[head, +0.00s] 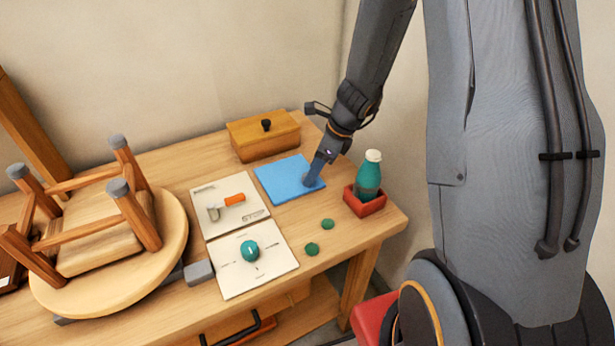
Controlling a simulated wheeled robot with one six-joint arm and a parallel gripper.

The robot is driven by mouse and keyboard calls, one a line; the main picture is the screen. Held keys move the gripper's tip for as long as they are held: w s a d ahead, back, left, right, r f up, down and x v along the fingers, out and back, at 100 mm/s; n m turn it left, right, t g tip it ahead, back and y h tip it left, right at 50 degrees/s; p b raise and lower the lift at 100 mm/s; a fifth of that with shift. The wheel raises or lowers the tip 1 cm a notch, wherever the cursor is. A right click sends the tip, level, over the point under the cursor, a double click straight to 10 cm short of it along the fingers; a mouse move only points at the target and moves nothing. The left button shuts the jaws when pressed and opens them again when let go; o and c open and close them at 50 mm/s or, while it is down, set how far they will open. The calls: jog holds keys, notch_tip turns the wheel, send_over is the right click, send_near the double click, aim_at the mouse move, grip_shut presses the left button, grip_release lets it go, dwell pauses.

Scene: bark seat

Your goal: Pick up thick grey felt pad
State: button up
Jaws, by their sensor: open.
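My gripper (313,179) points down at the right part of a blue mat (279,181) on the wooden table. It is open, but its fingertips are small and blurred, and I cannot make out a separate grey felt pad at or between them. Anything right under the gripper is hidden. An upside-down stool (95,240) at the left has grey caps on leg ends, one of them on the near right leg (117,188). A grey block (198,272) lies beside the stool seat; I cannot tell whether it is felt.
A wooden box (264,137) with a black knob stands behind the mat. A teal bottle (368,178) stands in a red tray (365,207) to the right. Two green discs (312,249) lie in front. Two pale boards (232,218) bear an orange-handled tool and a teal knob.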

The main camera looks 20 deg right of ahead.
jog(key=shift+w+a+f, duration=0.1)
jog(key=shift+a+f, duration=0.05)
jog(key=shift+f, duration=0.35)
jog(key=c, duration=1.1)
jog(key=shift+r, duration=0.15)
